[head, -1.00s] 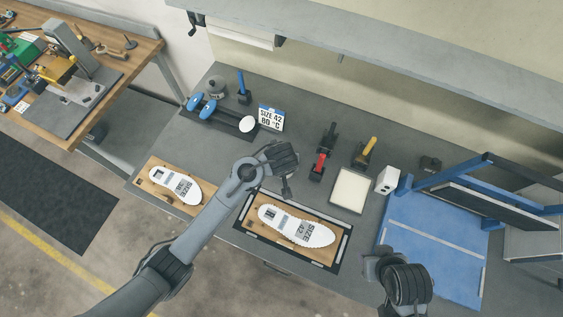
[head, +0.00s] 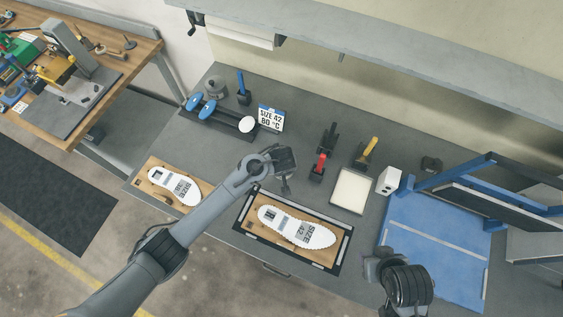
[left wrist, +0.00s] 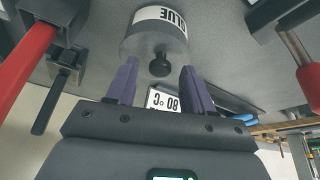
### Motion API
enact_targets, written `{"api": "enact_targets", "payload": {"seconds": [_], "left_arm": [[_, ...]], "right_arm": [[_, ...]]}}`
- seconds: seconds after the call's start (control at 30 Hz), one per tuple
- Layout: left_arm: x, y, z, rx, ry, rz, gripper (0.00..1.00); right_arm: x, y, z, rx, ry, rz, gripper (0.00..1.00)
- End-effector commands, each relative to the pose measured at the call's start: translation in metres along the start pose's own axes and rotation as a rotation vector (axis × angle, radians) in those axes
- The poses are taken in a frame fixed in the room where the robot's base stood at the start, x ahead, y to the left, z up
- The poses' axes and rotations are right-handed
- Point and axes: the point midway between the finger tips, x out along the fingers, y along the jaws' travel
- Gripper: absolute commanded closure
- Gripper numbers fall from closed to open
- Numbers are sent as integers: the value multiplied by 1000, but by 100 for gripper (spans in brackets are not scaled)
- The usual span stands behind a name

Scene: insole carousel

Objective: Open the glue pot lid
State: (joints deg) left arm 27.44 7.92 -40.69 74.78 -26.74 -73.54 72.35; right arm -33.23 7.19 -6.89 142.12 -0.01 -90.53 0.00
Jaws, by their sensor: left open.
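The glue pot (left wrist: 145,47) is a grey cylinder with a white GLUE label, at the upper middle of the left wrist view. Its lid carries a round black knob (left wrist: 159,65). My left gripper (left wrist: 158,78) is open, with its two purple fingers on either side of the knob in that view; I cannot tell whether they touch it.
A size and temperature sign (head: 271,118) stands to the left of my left gripper. Red-handled (head: 319,163) and yellow-handled (head: 370,146) tools stand to its right. A sole on a black-framed board (head: 297,227) lies in front. A blue press (head: 430,240) is at the right.

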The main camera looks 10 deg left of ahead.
Motion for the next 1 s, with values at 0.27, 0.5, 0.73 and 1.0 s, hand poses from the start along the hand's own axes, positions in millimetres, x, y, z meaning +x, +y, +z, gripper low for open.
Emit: {"api": "enact_targets", "payload": {"seconds": [0.27,0.5,0.73,1.0], "left_arm": [[0,0,0,0,0,0,85],[0,0,0,0,0,0,100],[-2,0,-1,1,-11,-5,100],[-11,4,-11,15,-110,-40,100]], "right_arm": [[0,0,0,0,0,1,57],[0,0,0,3,0,-2,57],[-4,-2,-2,8,1,-6,57],[-27,-1,-9,9,0,-7,57]]}}
